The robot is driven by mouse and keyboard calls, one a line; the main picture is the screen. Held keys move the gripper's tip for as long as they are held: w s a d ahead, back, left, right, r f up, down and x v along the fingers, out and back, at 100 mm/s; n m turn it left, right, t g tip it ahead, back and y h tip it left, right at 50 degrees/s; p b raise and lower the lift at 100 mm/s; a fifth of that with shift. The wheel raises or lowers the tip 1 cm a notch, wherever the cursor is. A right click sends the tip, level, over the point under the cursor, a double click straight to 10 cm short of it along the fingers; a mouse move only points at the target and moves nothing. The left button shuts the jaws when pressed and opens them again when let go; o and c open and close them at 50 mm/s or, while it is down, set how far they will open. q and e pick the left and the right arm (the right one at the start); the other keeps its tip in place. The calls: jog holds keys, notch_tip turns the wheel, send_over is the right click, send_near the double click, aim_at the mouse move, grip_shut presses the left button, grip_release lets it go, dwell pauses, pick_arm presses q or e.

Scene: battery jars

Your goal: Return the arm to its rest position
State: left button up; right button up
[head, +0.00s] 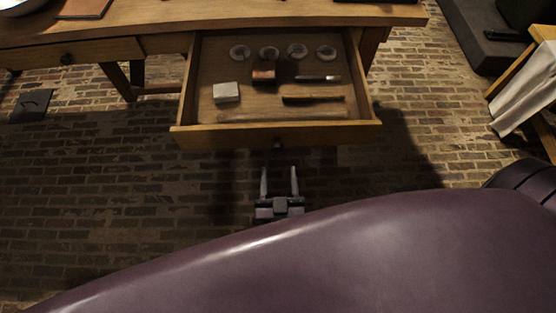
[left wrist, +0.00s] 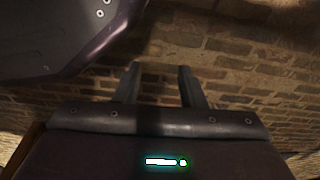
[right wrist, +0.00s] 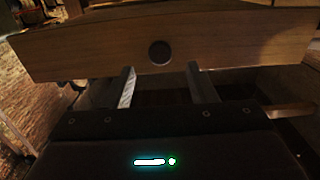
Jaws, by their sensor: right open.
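My right gripper (head: 279,182) is open and empty in the head view, just in front of the open drawer. In the right wrist view its two fingers (right wrist: 164,88) are apart and point at the wooden drawer front with its dark round knob (right wrist: 159,52); nothing is between them. The knob also shows small in the head view (head: 277,145). My left gripper (left wrist: 158,85) shows only in the left wrist view, open and empty over the brick floor. A large purple arm link of mine covers the lower part of the head view.
The open drawer (head: 281,129) sticks out from the wooden desk (head: 240,19). It holds several round glass jars (head: 298,50), a white block (head: 226,92), a reddish-brown block (head: 264,72) and thin tools (head: 313,99). A cloth-draped wooden stand (head: 528,90) is at right.

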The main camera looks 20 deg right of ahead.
pick_arm(q)
jog(key=shift+w, duration=0.1)
pick_arm(e)
jog(key=shift+s+a, duration=0.2)
jog(key=shift+s, duration=0.45)
pick_arm(q)
jog(key=shift+s, duration=0.2)
pick_arm(e)
jog(key=s+d+f+n+g+y+p, duration=0.1)
jog(key=s+f+n+g+y+p, duration=0.15)
jog(key=f, duration=0.75)
jog(key=s+d+f+n+g+y+p, duration=0.1)
jog(key=s+f+n+g+y+p, duration=0.2)
jog(key=f, duration=0.6)
pick_arm(q)
jog(key=s+a+r+p, duration=0.2)
jog(key=s+p, duration=0.3)
jog(key=s, duration=0.6)
jog(key=shift+r+g, duration=0.3)
jog(key=shift+r, duration=0.55)
pick_arm(e)
jog(key=s+d+f+g, duration=0.5)
jog(key=s+d+f, duration=0.1)
jog(key=s, duration=0.2)
jog(key=s+d+f+g, duration=0.5)
jog(key=s+f+g, duration=0.1)
jog(key=s, duration=0.2)
jog(key=shift+s+d+f, duration=0.2)
jog(key=shift+s+d, duration=0.05)
jog(key=shift+d, duration=0.15)
